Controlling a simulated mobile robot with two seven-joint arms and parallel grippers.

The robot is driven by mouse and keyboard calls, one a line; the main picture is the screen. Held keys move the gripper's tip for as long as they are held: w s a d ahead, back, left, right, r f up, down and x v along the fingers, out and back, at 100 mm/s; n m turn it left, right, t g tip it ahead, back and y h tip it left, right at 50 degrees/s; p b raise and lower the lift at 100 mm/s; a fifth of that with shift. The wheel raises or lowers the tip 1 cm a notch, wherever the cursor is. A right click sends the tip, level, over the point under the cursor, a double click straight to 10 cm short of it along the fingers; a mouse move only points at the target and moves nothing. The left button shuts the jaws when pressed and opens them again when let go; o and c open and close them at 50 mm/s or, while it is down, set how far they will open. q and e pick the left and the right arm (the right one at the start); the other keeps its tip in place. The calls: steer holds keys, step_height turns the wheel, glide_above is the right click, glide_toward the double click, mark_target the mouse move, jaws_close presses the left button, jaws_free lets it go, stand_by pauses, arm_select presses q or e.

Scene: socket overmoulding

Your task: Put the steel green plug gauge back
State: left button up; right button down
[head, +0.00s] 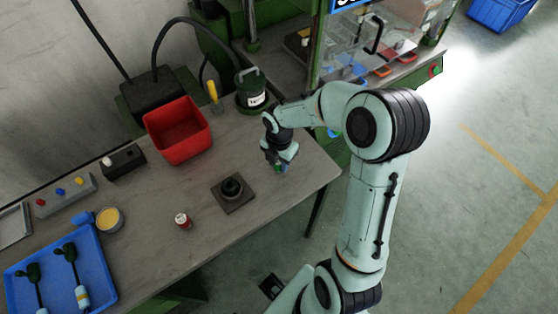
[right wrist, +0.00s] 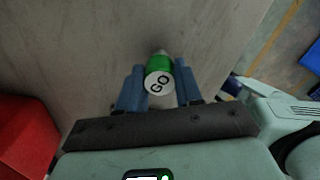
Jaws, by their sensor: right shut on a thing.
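My right gripper (head: 278,166) is over the right part of the bench, shut on the green plug gauge. In the right wrist view, the gauge (right wrist: 158,78) sits between the two blue fingers, with a white end face marked "GO" towards the camera and a greyish tip beyond the green body. In the head view only a small green bit of the gauge (head: 283,168) shows under the fingers. I cannot tell how far its tip is from the bench. A black block (head: 125,163) with a white-topped piece at one end stands at the back left of the bench. My left gripper is not in view.
A dark square base with a round socket (head: 232,188) lies left of the gripper. A red-and-white small cylinder (head: 183,220), red bin (head: 180,131), green "Ta..." pot (head: 252,93), blue tray (head: 100,248) and yellow-topped tin (head: 109,220) stand around. The bench's front right is clear.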

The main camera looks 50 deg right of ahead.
steer(key=c, duration=0.8)
jaws_free()
steer(key=shift+f, duration=0.1)
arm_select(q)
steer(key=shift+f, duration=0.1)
arm_select(e)
steer(key=shift+o, duration=0.2)
steer(key=shift+r, duration=0.3)
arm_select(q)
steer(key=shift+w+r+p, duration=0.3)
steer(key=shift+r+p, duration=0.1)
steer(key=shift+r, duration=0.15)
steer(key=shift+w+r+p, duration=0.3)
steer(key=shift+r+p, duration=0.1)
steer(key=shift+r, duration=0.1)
arm_select(e)
step_height(320, 180, up, 12)
steer(key=shift+f, duration=0.15)
